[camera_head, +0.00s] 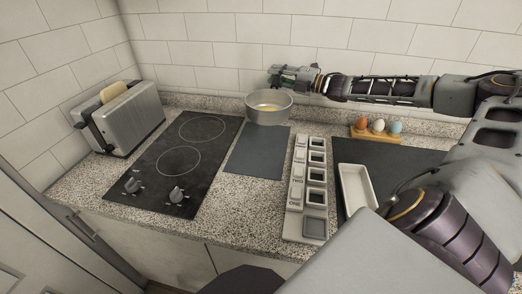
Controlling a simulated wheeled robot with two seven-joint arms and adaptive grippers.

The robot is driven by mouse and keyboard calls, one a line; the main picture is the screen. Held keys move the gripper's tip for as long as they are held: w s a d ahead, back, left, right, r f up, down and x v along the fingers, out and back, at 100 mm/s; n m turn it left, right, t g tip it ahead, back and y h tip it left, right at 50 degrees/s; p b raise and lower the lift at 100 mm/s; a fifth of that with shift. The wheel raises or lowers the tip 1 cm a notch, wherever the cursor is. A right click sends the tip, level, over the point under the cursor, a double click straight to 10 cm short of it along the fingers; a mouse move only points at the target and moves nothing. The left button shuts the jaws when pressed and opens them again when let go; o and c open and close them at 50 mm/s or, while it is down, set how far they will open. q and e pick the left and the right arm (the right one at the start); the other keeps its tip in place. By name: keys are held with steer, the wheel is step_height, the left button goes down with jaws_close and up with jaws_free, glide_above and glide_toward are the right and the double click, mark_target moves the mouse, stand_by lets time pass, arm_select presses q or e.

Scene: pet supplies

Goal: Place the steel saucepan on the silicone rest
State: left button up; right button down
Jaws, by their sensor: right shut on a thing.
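The steel saucepan (268,118), with something yellow inside, is upright over the far end of a flat dark grey mat (257,155), which looks like the silicone rest. I cannot tell whether the pan touches the mat or hangs just above it. My right gripper (282,74) reaches in from the right, behind and above the pan's rim. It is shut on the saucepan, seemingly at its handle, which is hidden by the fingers. My left gripper is not in view.
A slotted rack (306,190) stands right of the mat. Further right are a white tray (345,182), a dark mat (400,158) and an egg holder (374,135) by the wall.

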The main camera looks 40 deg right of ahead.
arm_select(q)
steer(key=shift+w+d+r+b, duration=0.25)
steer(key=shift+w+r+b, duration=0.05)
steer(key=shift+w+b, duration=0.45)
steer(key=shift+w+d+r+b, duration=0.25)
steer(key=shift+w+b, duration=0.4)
steer(key=shift+b, duration=0.25)
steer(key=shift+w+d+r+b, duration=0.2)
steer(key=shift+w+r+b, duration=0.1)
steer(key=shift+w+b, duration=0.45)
arm_select(e)
steer(key=shift+w+d+f, duration=0.1)
steer(key=shift+w+f, duration=0.05)
steer(key=shift+f, duration=1.15)
steer(key=shift+w+d+f, duration=0.1)
steer(key=shift+f, duration=1.2)
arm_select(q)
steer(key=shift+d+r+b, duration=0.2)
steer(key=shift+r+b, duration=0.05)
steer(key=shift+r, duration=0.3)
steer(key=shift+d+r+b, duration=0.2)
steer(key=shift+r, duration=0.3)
arm_select(e)
step_height(320, 180, down, 6)
